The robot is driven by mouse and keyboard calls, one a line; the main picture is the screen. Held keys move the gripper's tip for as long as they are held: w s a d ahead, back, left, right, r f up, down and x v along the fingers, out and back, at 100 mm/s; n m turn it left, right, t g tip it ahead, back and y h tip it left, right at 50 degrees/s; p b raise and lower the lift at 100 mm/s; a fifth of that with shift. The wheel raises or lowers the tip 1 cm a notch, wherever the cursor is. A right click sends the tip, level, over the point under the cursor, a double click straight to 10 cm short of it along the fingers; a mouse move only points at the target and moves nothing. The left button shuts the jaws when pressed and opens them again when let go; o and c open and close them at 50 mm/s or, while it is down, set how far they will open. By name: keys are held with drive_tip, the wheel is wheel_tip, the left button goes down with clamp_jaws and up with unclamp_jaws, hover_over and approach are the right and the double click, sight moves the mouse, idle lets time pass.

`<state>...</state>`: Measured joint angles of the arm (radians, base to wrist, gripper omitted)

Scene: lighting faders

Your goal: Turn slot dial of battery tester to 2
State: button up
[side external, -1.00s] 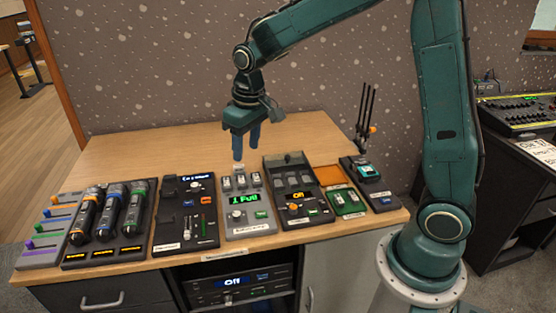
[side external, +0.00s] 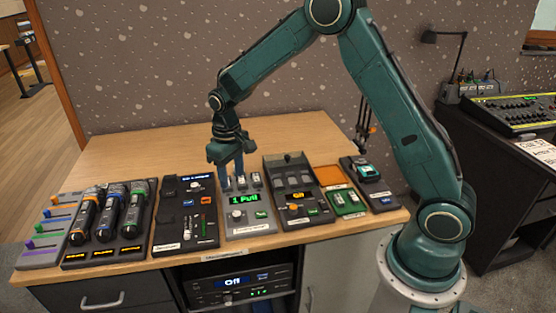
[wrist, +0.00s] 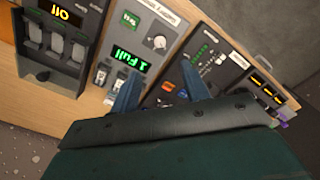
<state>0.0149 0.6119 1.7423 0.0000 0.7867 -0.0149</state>
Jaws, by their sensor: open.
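The battery tester (side external: 249,222) is a grey box at the table's front edge, with a green display (side external: 243,199) reading "1 Full". Its pale round dial (side external: 237,215) sits below the display beside a green button; the dial also shows in the wrist view (wrist: 159,42). Battery slots line the tester's back end. My gripper (side external: 233,183) is open and empty, fingers pointing down over the slot end. In the wrist view its blue fingers (wrist: 160,78) are apart, and the dial lies beyond them, untouched. The dial's pointer is too small to read.
A black panel (side external: 185,225) with sliders stands close on the left, near a rack of several microphones (side external: 108,225). A dark unit (side external: 297,190) with an orange knob stands close on the right. The wooden table (side external: 150,150) behind is clear.

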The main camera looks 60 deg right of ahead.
sight(236, 213)
wheel_tip(236, 213, down, 13)
drive_tip(key=shift+f, duration=0.2)
idle(0.6)
drive_tip(key=c, duration=1)
drive_tip(key=shift+m, duration=0.4)
drive_tip(key=m, duration=1.1)
